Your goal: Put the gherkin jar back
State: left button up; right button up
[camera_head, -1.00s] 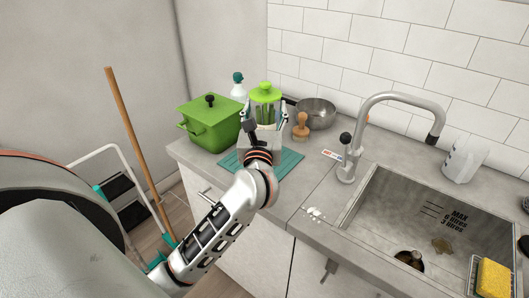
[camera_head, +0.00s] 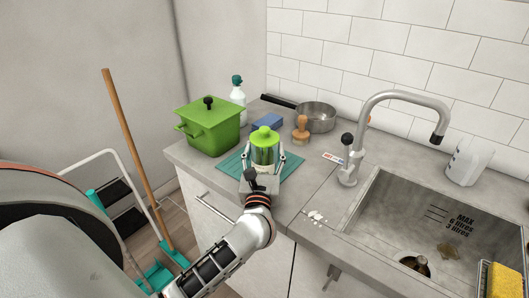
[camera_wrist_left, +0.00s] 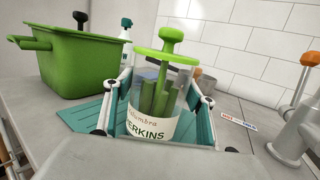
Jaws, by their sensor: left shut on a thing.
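The gherkin jar (camera_head: 264,151) is clear glass with a bright green lid and green gherkins inside. In the left wrist view the jar (camera_wrist_left: 152,122) stands upright with a pale label, partly readable, and its lid has a green knob. My left gripper (camera_head: 264,163) is shut on the jar, with one finger on each side. The jar is over the teal mat (camera_head: 231,166); whether its base touches the mat is hidden by the gripper. My right gripper is in neither view.
A green pot (camera_head: 210,130) stands left of the jar. Behind are a spray bottle (camera_head: 237,100), a blue block (camera_head: 267,121) and a steel pan (camera_head: 317,117). A wooden-handled brush (camera_head: 302,130) stands right of the jar. The tap (camera_head: 348,165) and sink are farther right.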

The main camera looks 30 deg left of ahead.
pick_arm(q)
jog(key=shift+r, duration=0.1)
jog(key=o, duration=2)
jog(key=shift+f, duration=0.2)
jog(key=shift+r, duration=0.2)
jog(key=b+v, duration=0.2)
jog(key=v, duration=0.9)
jog(key=shift+f, duration=0.15)
jog(key=shift+s+d, duration=0.25)
jog(key=shift+s, duration=0.2)
